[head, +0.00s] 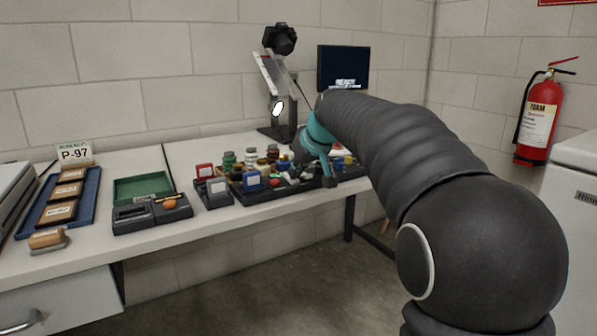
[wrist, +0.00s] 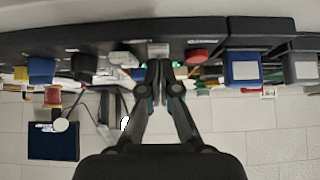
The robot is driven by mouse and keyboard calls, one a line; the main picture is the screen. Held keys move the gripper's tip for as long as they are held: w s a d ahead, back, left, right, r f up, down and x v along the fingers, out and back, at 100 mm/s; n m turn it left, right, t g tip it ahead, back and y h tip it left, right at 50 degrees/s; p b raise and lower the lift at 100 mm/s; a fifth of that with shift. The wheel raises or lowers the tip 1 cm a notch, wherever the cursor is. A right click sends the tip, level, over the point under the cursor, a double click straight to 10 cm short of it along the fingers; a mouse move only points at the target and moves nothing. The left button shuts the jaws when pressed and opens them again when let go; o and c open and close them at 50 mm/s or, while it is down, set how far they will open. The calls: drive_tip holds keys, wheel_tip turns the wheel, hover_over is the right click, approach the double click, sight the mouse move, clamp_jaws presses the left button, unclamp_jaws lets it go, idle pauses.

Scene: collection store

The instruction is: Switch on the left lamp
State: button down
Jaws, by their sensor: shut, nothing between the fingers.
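A copy stand with a black camera on top stands at the back of the bench.
A red round piece (wrist: 196,56) and a blue-labelled box (wrist: 243,70) lie near my fingers. Bottles and small boxes crowd the tray. A monitor (head: 343,68) stands behind. A green-lined box (head: 142,188) and a blue tray (head: 82,208) are at left. A fire extinguisher (head: 540,118) hangs at right.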

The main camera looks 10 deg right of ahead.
drive_tip(key=shift+r+p, duration=0.4)
drive_tip(key=shift+r, duration=0.3)
drive_tip(key=shift+r+p, duration=0.35)
drive_tip(key=shift+r, duration=0.1)
drive_tip(key=p+v, duration=0.2)
drive_tip(key=v, duration=1)
drive_tip(key=shift+s+d, duration=0.15)
drive_tip(key=shift+s, duration=0.2)
